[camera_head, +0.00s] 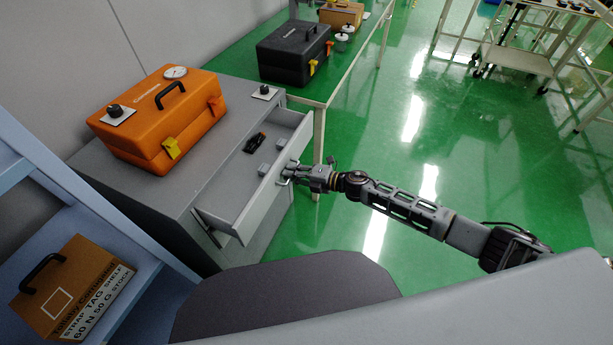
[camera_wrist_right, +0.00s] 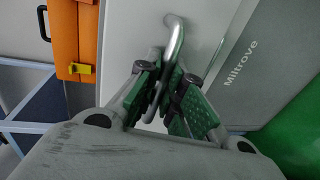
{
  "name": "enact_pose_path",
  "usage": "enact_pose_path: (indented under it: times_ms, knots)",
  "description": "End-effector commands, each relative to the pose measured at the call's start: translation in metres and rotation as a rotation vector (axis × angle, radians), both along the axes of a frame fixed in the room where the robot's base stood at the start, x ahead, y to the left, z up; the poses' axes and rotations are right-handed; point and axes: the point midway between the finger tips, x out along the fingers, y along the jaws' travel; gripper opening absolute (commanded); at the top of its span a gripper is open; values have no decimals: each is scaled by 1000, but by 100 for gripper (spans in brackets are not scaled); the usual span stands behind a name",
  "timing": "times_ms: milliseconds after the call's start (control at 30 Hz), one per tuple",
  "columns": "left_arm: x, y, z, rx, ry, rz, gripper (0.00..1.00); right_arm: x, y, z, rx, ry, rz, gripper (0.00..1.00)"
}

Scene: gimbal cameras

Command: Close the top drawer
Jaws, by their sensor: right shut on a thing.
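The top drawer (camera_head: 268,205) of the grey cabinet (camera_head: 190,190) stands pulled out, with a few small items inside. My right gripper (camera_head: 288,177) is at the middle of the drawer front. In the right wrist view, my right gripper (camera_wrist_right: 165,98) is shut on the curved metal drawer handle (camera_wrist_right: 174,42), which passes between its fingers. The drawer front around the handle shows pale grey in that view. My left gripper is not in view.
An orange case (camera_head: 160,120) with latches sits on the cabinet top. A black case (camera_head: 293,52) stands on the green table behind. A blue shelf (camera_head: 60,180) holding a cardboard-coloured case (camera_head: 72,290) is at the left. Green floor (camera_head: 400,130) to the right is open.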

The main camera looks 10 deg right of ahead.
Motion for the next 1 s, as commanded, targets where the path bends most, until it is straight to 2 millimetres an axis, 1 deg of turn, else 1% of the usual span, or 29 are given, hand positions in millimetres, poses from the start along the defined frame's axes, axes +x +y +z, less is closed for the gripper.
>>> enact_pose_path:
  times_ms: [33, 167, 300, 533, 700, 800, 1000]
  knots:
    - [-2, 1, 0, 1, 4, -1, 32, 7, 9, 2, 1, -2, -1, 0]
    - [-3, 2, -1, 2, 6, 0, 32, 20, 30, 1, 2, -1, 0, 0]
    - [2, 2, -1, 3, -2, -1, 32, 35, 52, 1, 2, -3, 1, 0]
    - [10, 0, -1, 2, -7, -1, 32, 56, 83, 0, 1, -1, -1, 0]
    - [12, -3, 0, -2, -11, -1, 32, 67, 99, -1, 0, 1, -1, 0]
    - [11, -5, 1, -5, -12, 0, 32, 71, 105, -1, 0, 1, -1, 0]
    - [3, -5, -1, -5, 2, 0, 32, 75, 110, 0, 0, 0, -2, 0]
